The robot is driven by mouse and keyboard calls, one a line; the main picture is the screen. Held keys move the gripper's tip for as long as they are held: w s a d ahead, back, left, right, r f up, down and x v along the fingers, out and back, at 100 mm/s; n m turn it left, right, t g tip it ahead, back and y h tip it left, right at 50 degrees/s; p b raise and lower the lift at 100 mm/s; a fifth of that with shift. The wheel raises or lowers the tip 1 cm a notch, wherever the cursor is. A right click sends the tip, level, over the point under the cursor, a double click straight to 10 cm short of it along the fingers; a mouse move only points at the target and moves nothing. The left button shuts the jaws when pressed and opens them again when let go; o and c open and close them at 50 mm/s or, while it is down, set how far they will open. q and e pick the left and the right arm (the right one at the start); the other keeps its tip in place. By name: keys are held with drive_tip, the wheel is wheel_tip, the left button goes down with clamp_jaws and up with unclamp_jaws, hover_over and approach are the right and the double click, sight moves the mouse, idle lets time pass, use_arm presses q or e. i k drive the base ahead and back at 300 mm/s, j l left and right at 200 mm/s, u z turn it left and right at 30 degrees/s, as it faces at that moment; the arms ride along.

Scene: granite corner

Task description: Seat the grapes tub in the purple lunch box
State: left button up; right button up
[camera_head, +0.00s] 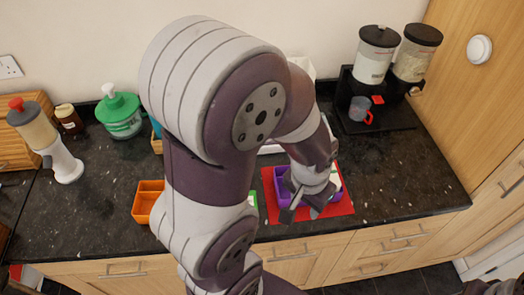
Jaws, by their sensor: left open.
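The purple lunch box (281,184) sits on a red mat (337,208) near the counter's front edge. My left gripper (301,214) is open, pointing down over the lunch box and hiding much of its inside. Something pale shows at the box's right side, too small to identify. A small bit of green (251,198) shows just left of the mat, mostly hidden behind my left arm; I cannot tell whether it is the grapes tub. I cannot make out the grapes tub elsewhere.
An orange container (147,201) stands left of my arm. A green dispenser (120,115), a brown jar (68,119) and a white-based dispenser (64,165) stand at the left.

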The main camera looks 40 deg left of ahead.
sight(283, 195)
drive_tip(key=u, duration=1.75)
